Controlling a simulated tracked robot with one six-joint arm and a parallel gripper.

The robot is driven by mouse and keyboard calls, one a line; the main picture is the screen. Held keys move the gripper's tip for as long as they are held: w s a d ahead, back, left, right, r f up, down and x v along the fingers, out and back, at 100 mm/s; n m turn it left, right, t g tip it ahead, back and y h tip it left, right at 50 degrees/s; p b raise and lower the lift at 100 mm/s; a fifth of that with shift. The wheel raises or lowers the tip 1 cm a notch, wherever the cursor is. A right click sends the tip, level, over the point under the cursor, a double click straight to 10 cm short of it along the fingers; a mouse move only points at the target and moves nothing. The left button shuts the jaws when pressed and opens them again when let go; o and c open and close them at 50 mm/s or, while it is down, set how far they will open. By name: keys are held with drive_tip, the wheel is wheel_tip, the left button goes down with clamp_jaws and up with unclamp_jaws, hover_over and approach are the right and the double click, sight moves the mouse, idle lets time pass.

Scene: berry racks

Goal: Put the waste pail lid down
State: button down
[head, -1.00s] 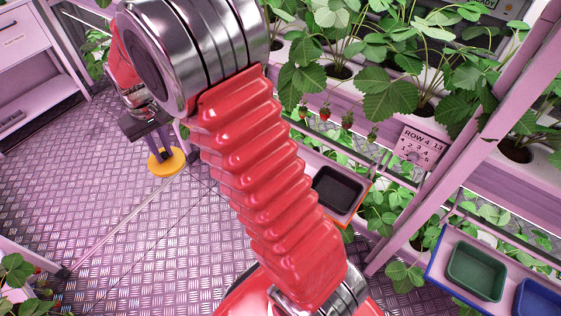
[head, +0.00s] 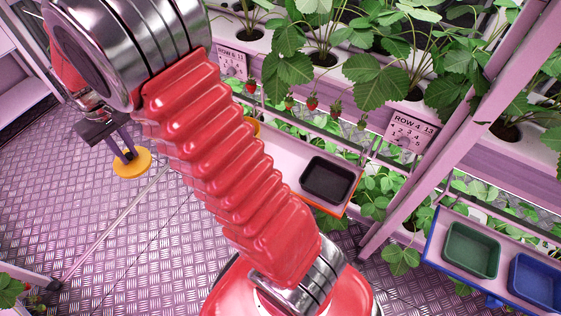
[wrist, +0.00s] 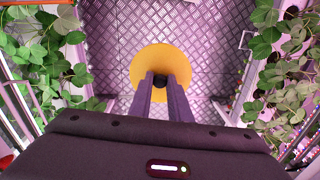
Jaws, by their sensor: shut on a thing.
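The waste pail lid is a round yellow disc (head: 122,170) with a dark knob in its middle. My gripper (head: 128,156) is shut on the knob and holds the lid in the air on the left of the head view. In the wrist view my gripper (wrist: 160,80) has its two dark fingers closed around the knob, with the yellow lid (wrist: 145,66) spread out behind them over the floor.
A dark tray (head: 327,180) stands on a shelf with an orange edge at the rack. A green tray (head: 471,250) and a blue tray (head: 540,283) are at lower right. Strawberry plants fill the rack. The metal floor (head: 60,185) on the left is largely clear.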

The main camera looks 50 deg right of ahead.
drive_tip(key=s+d+r+m, duration=0.15)
drive_tip(key=s+d, duration=0.35)
drive_tip(key=d, duration=0.6)
drive_tip(key=s+d+m, duration=0.3)
drive_tip(key=s+d, duration=0.2)
drive_tip(key=d, duration=0.6)
drive_tip(key=s+d+f+m, duration=0.1)
drive_tip(key=s+d, duration=0.3)
drive_tip(key=s, duration=0.6)
drive_tip(key=s+d+f+m, duration=0.2)
drive_tip(key=s+d, duration=0.2)
drive_tip(key=s, duration=0.5)
drive_tip(key=shift+s+d+h, duration=0.15)
drive_tip(key=shift+s+h, duration=0.15)
drive_tip(key=shift+s, duration=0.05)
drive_tip(key=shift+f+m, duration=0.2)
drive_tip(key=shift+m, duration=0.05)
drive_tip(key=shift+f, duration=3.05)
drive_tip(key=shift+f, duration=1.85)
